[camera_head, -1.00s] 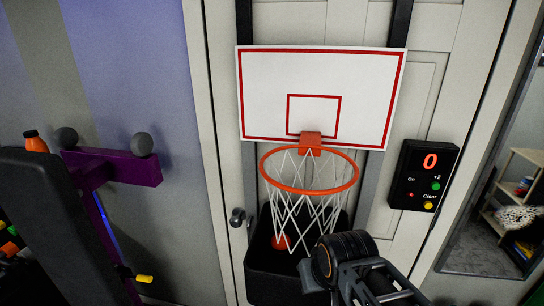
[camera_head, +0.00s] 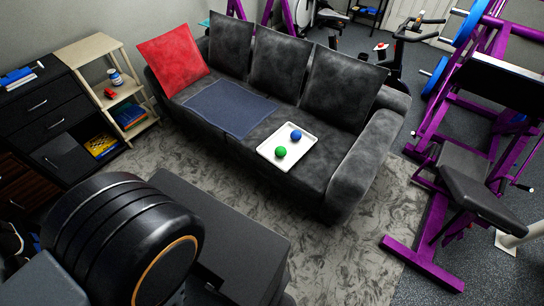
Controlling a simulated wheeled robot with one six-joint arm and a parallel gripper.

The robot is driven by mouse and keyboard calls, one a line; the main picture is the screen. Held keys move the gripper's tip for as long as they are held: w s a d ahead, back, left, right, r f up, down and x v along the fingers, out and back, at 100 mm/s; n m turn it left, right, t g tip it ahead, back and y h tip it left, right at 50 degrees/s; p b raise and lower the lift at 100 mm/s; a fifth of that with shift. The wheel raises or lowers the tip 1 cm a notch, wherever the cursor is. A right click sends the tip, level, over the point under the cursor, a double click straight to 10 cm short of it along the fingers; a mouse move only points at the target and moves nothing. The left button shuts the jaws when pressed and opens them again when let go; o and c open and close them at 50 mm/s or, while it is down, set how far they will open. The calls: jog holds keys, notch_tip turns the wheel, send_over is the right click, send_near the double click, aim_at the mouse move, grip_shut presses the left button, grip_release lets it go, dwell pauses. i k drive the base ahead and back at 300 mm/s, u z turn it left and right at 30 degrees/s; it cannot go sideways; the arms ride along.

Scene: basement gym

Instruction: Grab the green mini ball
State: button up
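The green mini ball (camera_head: 281,152) lies on a white tray (camera_head: 268,150) on the seat of a dark grey sofa. A blue ball (camera_head: 296,135) lies on the same tray, a little behind and to the right of the green one. A thick black part of my arm fills the lower left, well short of the sofa. My gripper's fingers do not show in this view.
The dark sofa (camera_head: 358,160) has several cushions, one red (camera_head: 173,58), and a blue cloth (camera_head: 231,109). A patterned rug (camera_head: 345,255) lies clear before it. Purple gym equipment (camera_head: 420,262) stands right. A shelf (camera_head: 98,62) and black drawers (camera_head: 40,105) stand left.

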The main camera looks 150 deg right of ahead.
aim_at(280, 151)
jog(key=z, duration=5.4)
jog(key=i, duration=0.35)
jog(key=u, duration=0.8)
jog(key=i, duration=1.35)
jog(key=u, duration=0.15)
